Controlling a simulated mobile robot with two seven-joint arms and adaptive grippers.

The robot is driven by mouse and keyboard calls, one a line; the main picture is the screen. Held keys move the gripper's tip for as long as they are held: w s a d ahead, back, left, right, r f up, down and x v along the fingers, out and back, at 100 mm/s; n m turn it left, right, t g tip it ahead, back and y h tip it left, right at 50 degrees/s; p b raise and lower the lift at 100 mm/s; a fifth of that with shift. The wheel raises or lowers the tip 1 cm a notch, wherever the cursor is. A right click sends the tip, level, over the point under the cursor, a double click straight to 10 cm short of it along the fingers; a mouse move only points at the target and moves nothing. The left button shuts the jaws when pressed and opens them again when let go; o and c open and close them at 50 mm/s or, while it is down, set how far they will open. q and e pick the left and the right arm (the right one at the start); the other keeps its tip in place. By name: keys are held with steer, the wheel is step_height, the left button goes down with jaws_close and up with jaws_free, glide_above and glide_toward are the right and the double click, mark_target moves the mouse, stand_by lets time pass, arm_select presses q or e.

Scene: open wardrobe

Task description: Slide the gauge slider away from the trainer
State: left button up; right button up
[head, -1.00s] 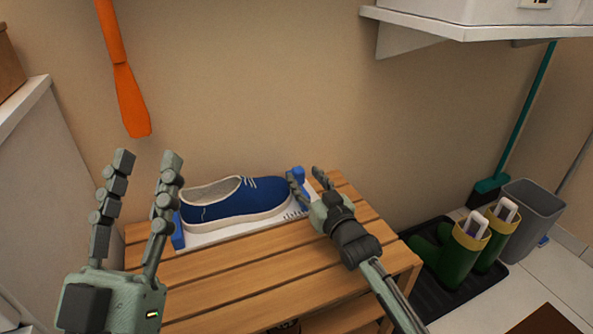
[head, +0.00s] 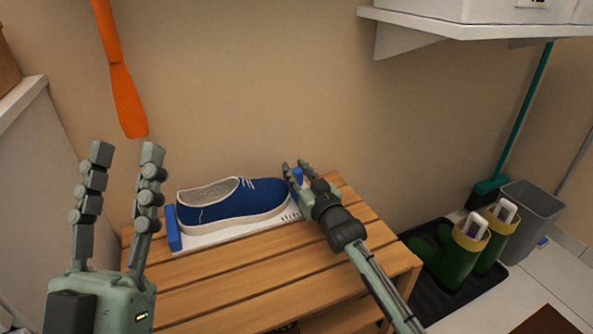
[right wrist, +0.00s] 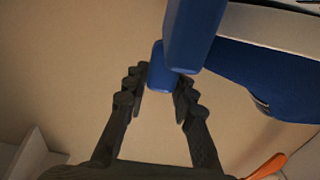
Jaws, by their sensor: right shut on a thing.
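The blue trainer (head: 235,202) lies on the white foot gauge (head: 225,234) on the slatted wooden bench, toe to the right. It also shows in the right wrist view (right wrist: 265,80). The gauge's blue heel stop (head: 173,228) stands at its left end. The blue gauge slider (head: 298,176) is at the right end by the toe, partly hidden by my right gripper (head: 295,170). In the right wrist view the slider's knob (right wrist: 160,68) is between the fingers, and the gripper is shut on it. My left gripper (head: 123,150) is open and empty, raised left of the bench.
The wooden bench (head: 235,285) has bare slats in front of the gauge. An orange shoehorn (head: 127,100) hangs on the wall. A white shelf (head: 470,28) juts out at upper right. Green boots (head: 455,258), a grey bin (head: 530,215) and a teal broom (head: 490,187) stand right.

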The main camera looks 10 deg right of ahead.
jaws_close()
steer(key=shift+d, duration=0.3)
steer(key=shift+w+d+p, duration=0.15)
steer(key=shift+d+p, duration=0.1)
steer(key=shift+d, duration=0.35)
steer(key=shift+w+d+p, duration=0.15)
steer(key=shift+d+p, duration=0.1)
steer(key=shift+d, duration=0.35)
arm_select(q)
steer(key=shift+w+d+f+g, duration=0.35)
steer(key=shift+w+f+g, duration=0.25)
steer(key=shift+f+g, duration=0.2)
arm_select(e)
steer(key=shift+d, duration=0.25)
steer(key=o, duration=1.1)
jaws_free()
steer(key=shift+d, duration=0.1)
arm_select(q)
steer(key=shift+d, duration=0.1)
